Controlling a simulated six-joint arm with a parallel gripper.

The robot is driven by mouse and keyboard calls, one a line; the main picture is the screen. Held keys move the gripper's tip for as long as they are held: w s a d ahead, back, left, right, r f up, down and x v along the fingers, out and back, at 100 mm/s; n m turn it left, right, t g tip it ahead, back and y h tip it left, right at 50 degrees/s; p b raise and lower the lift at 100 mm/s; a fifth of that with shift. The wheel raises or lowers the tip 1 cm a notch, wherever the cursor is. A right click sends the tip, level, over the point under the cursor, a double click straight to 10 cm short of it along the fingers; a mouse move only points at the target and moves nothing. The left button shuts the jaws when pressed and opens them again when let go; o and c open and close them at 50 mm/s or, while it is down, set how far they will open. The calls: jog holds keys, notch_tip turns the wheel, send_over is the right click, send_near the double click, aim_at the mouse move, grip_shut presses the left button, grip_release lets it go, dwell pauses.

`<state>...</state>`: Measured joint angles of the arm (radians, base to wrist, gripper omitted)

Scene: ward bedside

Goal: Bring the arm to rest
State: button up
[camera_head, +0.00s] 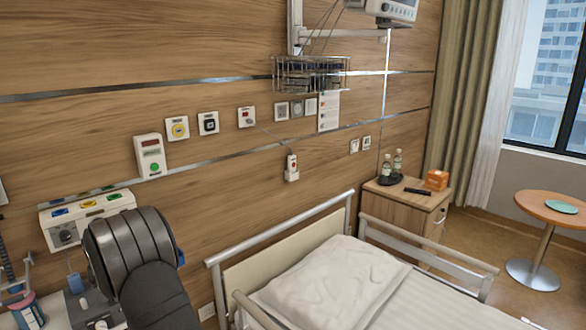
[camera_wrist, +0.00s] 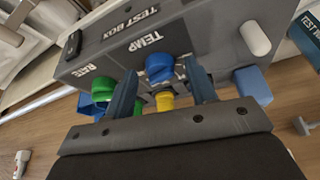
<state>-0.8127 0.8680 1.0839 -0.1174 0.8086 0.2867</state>
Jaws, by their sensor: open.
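My arm (camera_head: 140,255) shows as dark, thick links at the lower left of the head view, in front of the wall and the equipment there. My gripper (camera_wrist: 161,68) shows in the wrist view as two blue-grey fingers spread apart with no object held between them. Beyond the fingers is a grey box (camera_wrist: 215,45) lettered TEST BOX and TEMP. A blue round part (camera_wrist: 159,67), green parts (camera_wrist: 129,84) and a yellow part (camera_wrist: 165,101) show on or by the box, between and around the fingers. Whether the fingers touch any of them I cannot tell.
The bed (camera_head: 335,280) with its metal rails fills the lower middle of the head view. A bedside cabinet (camera_head: 400,198) with bottles and an orange box stands behind it. A round table (camera_head: 553,210) is at right. A wall unit (camera_head: 88,215) is close to my arm.

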jog(key=shift+w+d+n+g+y, duration=0.1)
jog(key=shift+n+g+y, duration=0.25)
jog(key=shift+n, duration=0.9)
jog(key=shift+w+d+n+g+y, duration=0.1)
jog(key=shift+n+g+y, duration=0.25)
jog(key=shift+n, duration=0.9)
